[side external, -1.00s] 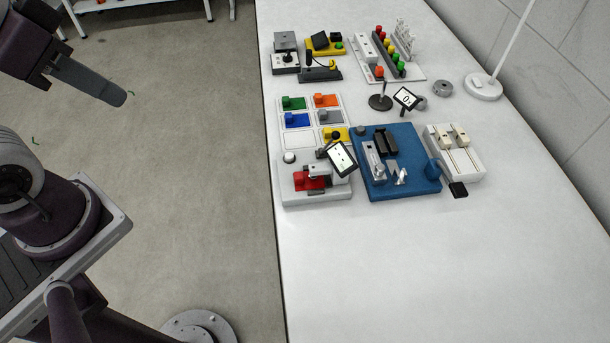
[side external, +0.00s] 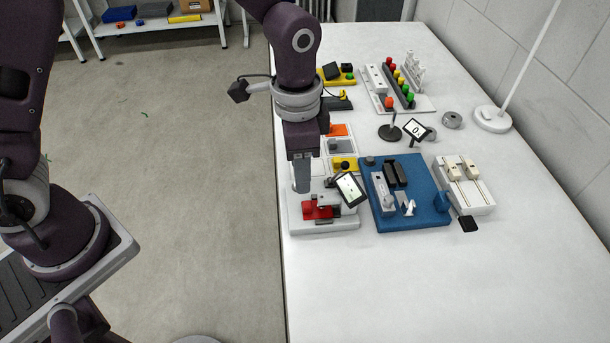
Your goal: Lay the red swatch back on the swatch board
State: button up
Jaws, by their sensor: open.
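The red swatch (side external: 312,211) lies on a white device (side external: 330,228) at the near end of the board, partly under a grey-and-white block. My gripper (side external: 302,190) points down just above and slightly left of the red swatch. It is open and appears empty; the gap between its fingers does not show from this side. The swatch board is largely hidden behind my arm. Its orange swatch (side external: 337,130), grey swatch (side external: 340,146) and yellow swatch (side external: 345,164) show on the right column. The left column and its bare place are hidden now.
A small tilted screen (side external: 349,188) stands close right of the red swatch. A blue fixture (side external: 425,190) and a white slider unit (side external: 466,186) lie further right. A rack with coloured knobs (side external: 398,85) stands behind. The near table is clear.

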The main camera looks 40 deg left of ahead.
aim_at(305, 204)
jog(key=f, duration=0.6)
jog(key=d+f, duration=0.1)
jog(key=f, duration=0.2)
jog(key=shift+w+f, duration=0.1)
grip_shut()
jog(key=s+a, duration=0.5)
dwell(0.6)
jog(key=shift+a, duration=0.1)
notch_tip(305, 204, up, 7)
dwell(0.8)
jog(key=shift+f, duration=0.1)
